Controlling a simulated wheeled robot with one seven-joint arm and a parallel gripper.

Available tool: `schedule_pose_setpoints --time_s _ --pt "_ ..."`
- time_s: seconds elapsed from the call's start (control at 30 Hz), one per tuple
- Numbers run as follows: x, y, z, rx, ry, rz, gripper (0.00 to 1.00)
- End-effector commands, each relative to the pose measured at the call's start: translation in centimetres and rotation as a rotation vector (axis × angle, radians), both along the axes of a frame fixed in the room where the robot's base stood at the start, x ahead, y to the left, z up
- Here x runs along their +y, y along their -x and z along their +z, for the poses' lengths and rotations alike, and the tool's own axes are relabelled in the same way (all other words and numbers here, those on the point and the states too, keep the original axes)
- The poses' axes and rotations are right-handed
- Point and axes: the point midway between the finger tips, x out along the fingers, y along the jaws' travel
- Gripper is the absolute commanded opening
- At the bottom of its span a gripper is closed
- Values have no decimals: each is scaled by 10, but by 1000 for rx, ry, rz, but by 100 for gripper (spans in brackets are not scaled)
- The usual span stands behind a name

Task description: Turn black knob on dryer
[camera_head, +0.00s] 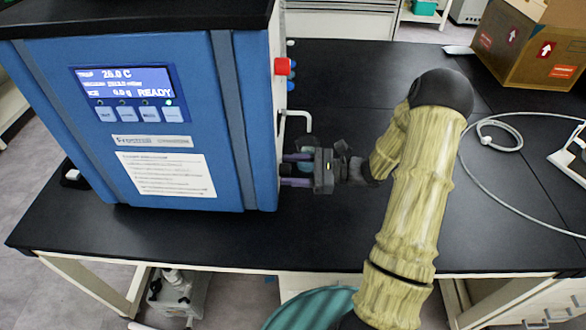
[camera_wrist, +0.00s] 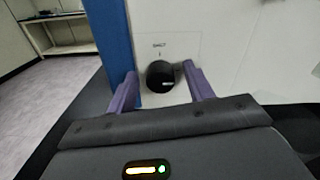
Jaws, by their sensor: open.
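The freeze dryer (camera_head: 200,120) is a blue box with a lit display, standing at the left of the black bench. The black knob (camera_wrist: 161,76) is on the dryer's pale side panel in the wrist view, below a small printed label. My gripper (camera_wrist: 160,90) is open, with one purple finger on each side of the knob and visible space between fingers and knob. In the head view my gripper (camera_head: 290,170) is at the dryer's right side, low down, and the knob is hard to make out there.
A red switch (camera_head: 282,66) and a pale bent pipe (camera_head: 298,118) stick out of the dryer's side above my gripper. A cardboard box (camera_head: 530,45) and a white cable (camera_head: 500,133) are at the right of the black bench (camera_head: 500,220). The front right bench area is clear.

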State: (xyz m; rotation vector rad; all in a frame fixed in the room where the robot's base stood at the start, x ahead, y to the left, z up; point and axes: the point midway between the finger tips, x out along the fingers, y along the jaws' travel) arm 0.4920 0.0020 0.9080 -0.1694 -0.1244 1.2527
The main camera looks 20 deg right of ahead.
Motion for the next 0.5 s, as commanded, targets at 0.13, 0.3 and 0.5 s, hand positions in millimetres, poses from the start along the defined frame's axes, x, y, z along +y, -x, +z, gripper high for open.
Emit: schedule_pose_setpoints --time_s 0.13,0.3,0.5 --pt "0 0 0 0 0 1 48" --pt "0 0 0 0 0 1 15" --pt "-1 0 0 -2 0 -1 8"
